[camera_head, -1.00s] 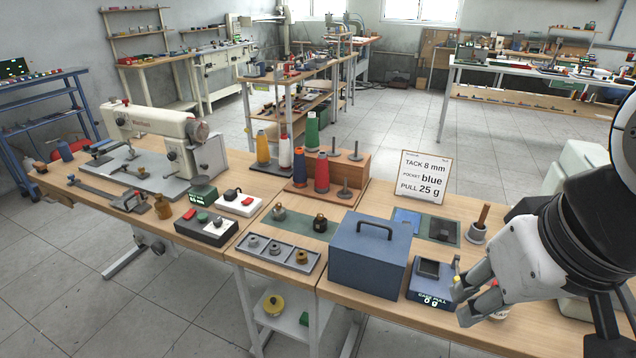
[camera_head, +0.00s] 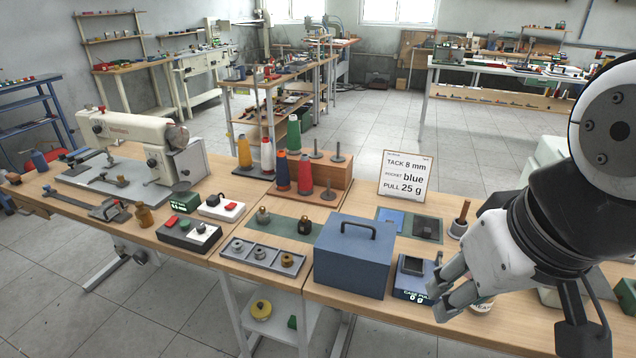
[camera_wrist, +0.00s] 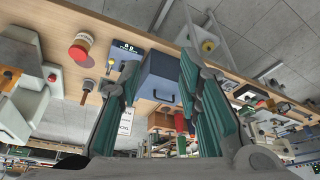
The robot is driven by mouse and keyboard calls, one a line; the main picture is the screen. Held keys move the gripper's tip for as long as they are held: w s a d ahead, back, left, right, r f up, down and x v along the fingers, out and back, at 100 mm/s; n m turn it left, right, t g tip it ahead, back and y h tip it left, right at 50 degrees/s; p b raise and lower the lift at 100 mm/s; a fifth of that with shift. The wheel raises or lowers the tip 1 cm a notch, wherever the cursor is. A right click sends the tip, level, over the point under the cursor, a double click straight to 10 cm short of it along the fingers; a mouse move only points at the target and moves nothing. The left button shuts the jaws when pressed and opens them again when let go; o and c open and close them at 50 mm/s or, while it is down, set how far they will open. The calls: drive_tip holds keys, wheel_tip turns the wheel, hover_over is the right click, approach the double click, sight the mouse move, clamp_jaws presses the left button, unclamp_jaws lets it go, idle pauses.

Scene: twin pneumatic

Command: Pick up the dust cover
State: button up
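The dust cover is a blue-grey box (camera_head: 352,262) with a dark handle on top, standing on the wooden bench in the middle of the head view. In the wrist view the dust cover (camera_wrist: 162,76) shows between my two fingers, some distance beyond them. My gripper (camera_head: 438,300) is to the right of the cover in the head view, apart from it, near the bench's front edge. In the wrist view my gripper (camera_wrist: 158,78) has its fingers spread with nothing between them. What lies under the cover is hidden.
A blue gauge (camera_head: 414,278) reading 0 g stands just right of the cover, close to my fingers. A grey tray (camera_head: 262,257) of round parts lies at its left. Thread cones (camera_head: 305,175) and a sign (camera_head: 406,176) stand behind. A red button (camera_wrist: 80,46) shows in the wrist view.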

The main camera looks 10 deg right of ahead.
drive_tip(key=w+a+f+m+g+y+b, duration=0.2)
drive_tip(key=w+a+f+m+g+y, duration=0.1)
drive_tip(key=w+f+m+g+y, duration=0.4)
drive_tip(key=m+t+y+b, duration=0.3)
drive_tip(key=m+t+y, duration=0.7)
drive_tip(key=m, duration=0.4)
approach(374, 228)
drive_tip(key=shift+t+h, duration=0.3)
drive_tip(key=shift+h, duration=0.1)
drive_tip(key=x, duration=0.3)
drive_tip(key=r+x, duration=0.1)
drive_tip(key=shift+a, duration=0.5)
drive_tip(key=shift+f+p+x, duration=0.15)
drive_tip(key=shift+x, duration=1.4)
drive_tip(key=shift+f+p+x, duration=0.15)
drive_tip(key=shift+x, duration=1.4)
drive_tip(key=shift+w, duration=0.1)
clamp_jaws()
